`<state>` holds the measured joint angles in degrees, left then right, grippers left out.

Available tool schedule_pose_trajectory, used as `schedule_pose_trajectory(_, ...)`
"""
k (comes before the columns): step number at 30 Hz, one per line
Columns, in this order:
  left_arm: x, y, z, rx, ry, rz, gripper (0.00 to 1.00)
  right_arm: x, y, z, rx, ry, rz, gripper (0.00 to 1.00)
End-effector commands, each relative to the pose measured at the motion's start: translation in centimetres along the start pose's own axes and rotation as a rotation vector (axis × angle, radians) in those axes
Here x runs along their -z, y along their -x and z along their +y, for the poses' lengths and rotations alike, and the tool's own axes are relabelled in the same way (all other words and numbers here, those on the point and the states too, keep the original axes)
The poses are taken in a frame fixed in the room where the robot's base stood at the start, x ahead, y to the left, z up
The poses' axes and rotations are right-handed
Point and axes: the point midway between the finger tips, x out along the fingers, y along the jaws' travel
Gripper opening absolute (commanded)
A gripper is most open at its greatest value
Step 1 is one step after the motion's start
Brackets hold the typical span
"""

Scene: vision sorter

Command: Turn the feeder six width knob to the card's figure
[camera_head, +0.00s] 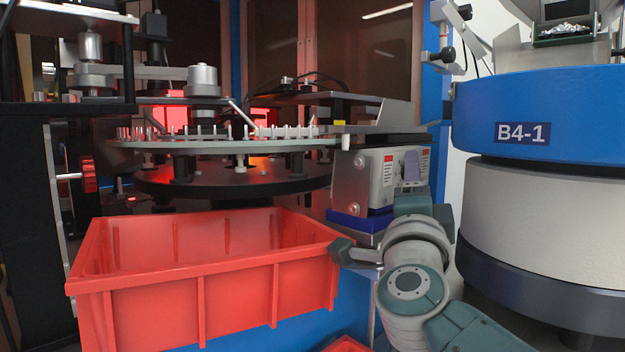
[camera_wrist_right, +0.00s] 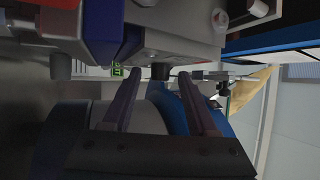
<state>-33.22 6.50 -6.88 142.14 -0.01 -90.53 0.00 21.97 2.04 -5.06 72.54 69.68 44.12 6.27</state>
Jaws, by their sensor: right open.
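A grey metal box (camera_head: 375,180) with red-and-white labels stands on a blue block, right of centre in the head view. A purple-grey finger of my right gripper (camera_head: 412,167) shows in front of it; the rest is hidden behind my wrist. In the right wrist view my gripper (camera_wrist_right: 156,74) is open, its two dark fingers apart. A short dark knob-like part (camera_wrist_right: 160,72) shows between the fingertips, below the grey box (camera_wrist_right: 180,42); I cannot tell whether they touch. A second dark stub (camera_wrist_right: 60,66) is to the left. No width figure or card is readable. My left gripper is out of view.
A red bin (camera_head: 230,290) stands in front of a round pin-edged table (camera_head: 230,146). A large blue and grey bowl feeder marked B4-1 (camera_head: 570,110) is close on the right of my arm. Black machinery fills the left side.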

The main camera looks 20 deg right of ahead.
Motion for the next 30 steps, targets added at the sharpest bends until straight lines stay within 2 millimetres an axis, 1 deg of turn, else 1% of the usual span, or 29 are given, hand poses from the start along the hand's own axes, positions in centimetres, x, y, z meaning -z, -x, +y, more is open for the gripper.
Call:
schedule_pose_trajectory(2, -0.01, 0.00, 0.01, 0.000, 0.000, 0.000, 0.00, 0.00, 0.02, 0.00, 0.000, 0.000, 0.000, 0.59)
schedule_pose_trajectory(15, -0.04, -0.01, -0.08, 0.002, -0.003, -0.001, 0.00, -0.01, 0.06, -0.01, 0.000, 0.000, 0.000, 0.09)
schedule_pose_trajectory(18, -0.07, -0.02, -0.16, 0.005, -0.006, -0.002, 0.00, -0.02, 0.06, -0.01, 0.000, 0.000, 0.000, 0.00)
schedule_pose_trajectory(26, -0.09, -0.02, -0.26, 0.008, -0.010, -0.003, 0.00, -0.02, 0.06, -0.02, 0.000, 0.000, -0.001, 0.00)
schedule_pose_trajectory(30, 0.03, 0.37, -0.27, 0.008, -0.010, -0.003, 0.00, 0.00, 0.00, -0.19, -0.007, -0.004, 0.000, 0.00)
